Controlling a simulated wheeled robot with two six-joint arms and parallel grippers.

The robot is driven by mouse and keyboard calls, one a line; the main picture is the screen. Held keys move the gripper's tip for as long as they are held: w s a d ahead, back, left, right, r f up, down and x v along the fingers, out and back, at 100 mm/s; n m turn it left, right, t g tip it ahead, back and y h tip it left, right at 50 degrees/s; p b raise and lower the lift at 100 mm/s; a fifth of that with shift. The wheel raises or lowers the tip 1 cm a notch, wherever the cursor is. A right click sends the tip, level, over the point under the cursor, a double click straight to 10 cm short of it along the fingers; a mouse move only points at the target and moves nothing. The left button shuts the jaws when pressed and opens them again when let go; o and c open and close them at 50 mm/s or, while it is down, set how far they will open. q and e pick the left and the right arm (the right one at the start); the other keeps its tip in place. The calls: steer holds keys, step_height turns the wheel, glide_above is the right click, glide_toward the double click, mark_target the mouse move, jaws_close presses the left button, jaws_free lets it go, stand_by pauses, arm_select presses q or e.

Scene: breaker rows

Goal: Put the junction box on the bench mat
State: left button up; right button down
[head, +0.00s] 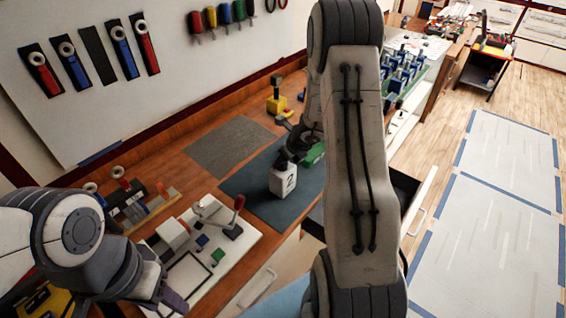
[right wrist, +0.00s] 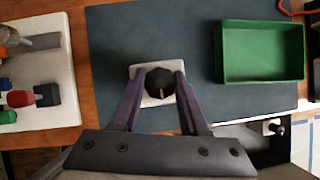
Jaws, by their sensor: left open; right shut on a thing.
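A white box (head: 283,182) with a dark number on its side, taken as the junction box, is upright over the dark blue bench mat (head: 262,207). In the right wrist view the white box (right wrist: 142,98) has a round black knob on top and is over the same mat (right wrist: 160,35). My right gripper (right wrist: 158,82) is shut on the knob from above. I cannot tell whether the box's underside touches the mat. In the head view my right arm hides part of the mat. My left gripper (head: 172,301) is open and empty at the lower left.
A green tray (right wrist: 226,52) is on the mat, right of the box in the wrist view. A white board with parts (head: 238,252) is left of the mat. A grey mat (head: 230,147) and a yellow-black device (head: 277,104) are behind. An open drawer is at the bench front.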

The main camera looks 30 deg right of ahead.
steer(key=shift+r, duration=0.1)
steer(key=shift+c, duration=2.2)
jaws_free()
